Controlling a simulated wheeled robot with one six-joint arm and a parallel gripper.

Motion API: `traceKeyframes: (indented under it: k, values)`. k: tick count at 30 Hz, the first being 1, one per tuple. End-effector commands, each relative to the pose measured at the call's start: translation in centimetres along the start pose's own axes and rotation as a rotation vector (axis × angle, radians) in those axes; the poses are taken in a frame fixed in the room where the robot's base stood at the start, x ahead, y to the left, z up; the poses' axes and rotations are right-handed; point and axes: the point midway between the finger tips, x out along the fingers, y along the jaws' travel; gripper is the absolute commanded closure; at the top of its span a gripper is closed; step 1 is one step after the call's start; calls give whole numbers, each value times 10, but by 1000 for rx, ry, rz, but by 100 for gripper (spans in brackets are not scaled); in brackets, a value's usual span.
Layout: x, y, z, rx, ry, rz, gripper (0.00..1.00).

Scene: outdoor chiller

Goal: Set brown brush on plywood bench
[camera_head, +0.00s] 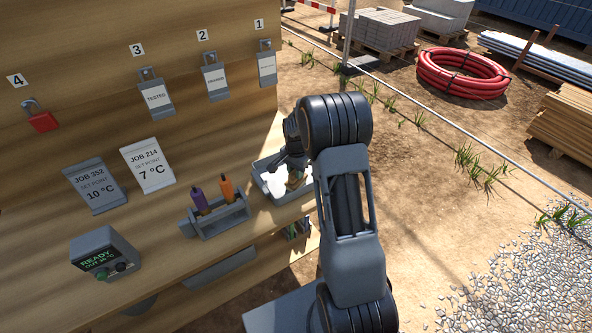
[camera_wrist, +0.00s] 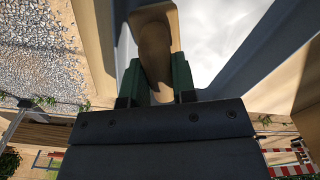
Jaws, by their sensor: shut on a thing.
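The brown brush (camera_wrist: 155,58) is between the two dark green fingers of my gripper (camera_wrist: 156,82) in the wrist view. My gripper is shut on its brown, rounded handle. In the head view, a small tan part by my gripper (camera_head: 294,178) shows over the white tray (camera_head: 262,184); I cannot tell whether the brush touches the tray. The brush's far end is not clear. The plywood bench (camera_head: 160,246) runs along the left under a plywood back panel. My arm covers part of the tray's right side.
A grey caddy (camera_head: 222,219) with a purple and an orange bottle stands left of the tray. A control box (camera_head: 105,252) reading READY and two job cards (camera_head: 147,165) are further left. Numbered tags hang above. Bare bench top lies between control box and caddy.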

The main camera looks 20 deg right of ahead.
Motion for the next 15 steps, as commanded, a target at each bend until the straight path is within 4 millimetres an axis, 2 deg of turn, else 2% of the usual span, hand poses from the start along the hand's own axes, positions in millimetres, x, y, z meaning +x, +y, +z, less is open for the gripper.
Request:
traceKeyframes:
  k: [12, 13, 15]
  values:
    - [4, 0, 0, 0, 0, 0, 97]
    - [4, 0, 0, 0, 0, -1, 73]
    - [3, 0, 0, 0, 0, 0, 66]
